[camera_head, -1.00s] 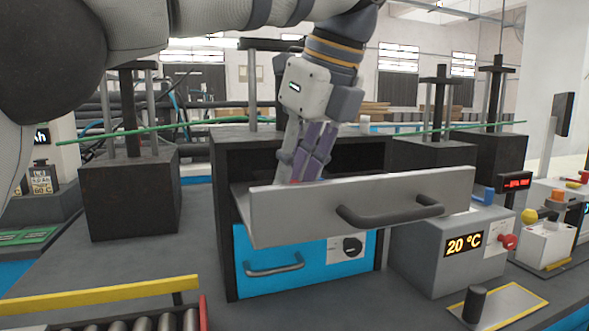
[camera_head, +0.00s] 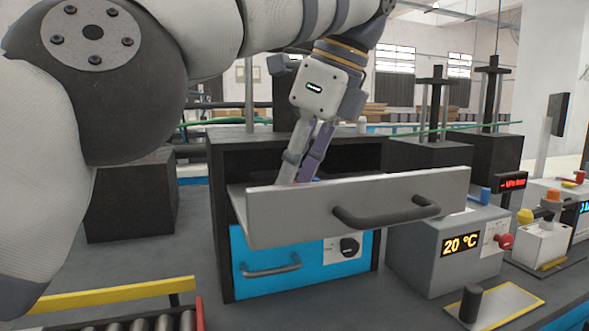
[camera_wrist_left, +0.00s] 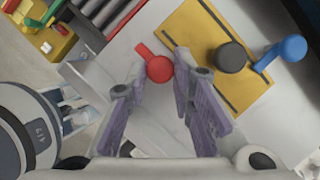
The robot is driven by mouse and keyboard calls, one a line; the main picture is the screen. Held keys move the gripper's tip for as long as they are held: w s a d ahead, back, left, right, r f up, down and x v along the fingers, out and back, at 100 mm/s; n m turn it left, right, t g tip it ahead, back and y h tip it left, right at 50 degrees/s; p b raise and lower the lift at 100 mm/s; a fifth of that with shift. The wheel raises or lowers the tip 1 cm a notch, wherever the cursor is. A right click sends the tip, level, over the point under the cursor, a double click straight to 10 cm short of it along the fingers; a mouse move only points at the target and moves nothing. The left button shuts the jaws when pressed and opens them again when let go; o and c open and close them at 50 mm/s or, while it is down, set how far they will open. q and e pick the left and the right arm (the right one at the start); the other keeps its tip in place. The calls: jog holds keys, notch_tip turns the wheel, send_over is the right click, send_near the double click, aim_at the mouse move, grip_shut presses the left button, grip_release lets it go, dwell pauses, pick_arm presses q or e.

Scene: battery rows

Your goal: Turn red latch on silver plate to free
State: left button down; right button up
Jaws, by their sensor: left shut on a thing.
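In the left wrist view, the red latch (camera_wrist_left: 159,69) has a round knob with a short arm pointing up-left. It is on a pale silver plate (camera_wrist_left: 125,52). The fingertips of my left gripper (camera_wrist_left: 160,72) are at both sides of the knob, shut on it. In the head view my left gripper (camera_head: 300,172) reaches down behind the front of an open grey drawer (camera_head: 360,205), which hides its fingertips and the latch.
A blue drawer (camera_head: 300,262) is below the grey one. A grey box reading 20 °C (camera_head: 430,245) stands at right.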

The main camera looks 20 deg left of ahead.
pick_arm(q)
jog(key=shift+f, duration=0.1)
jog(key=c, duration=1.4)
grip_release()
jog(key=shift+o, duration=0.2)
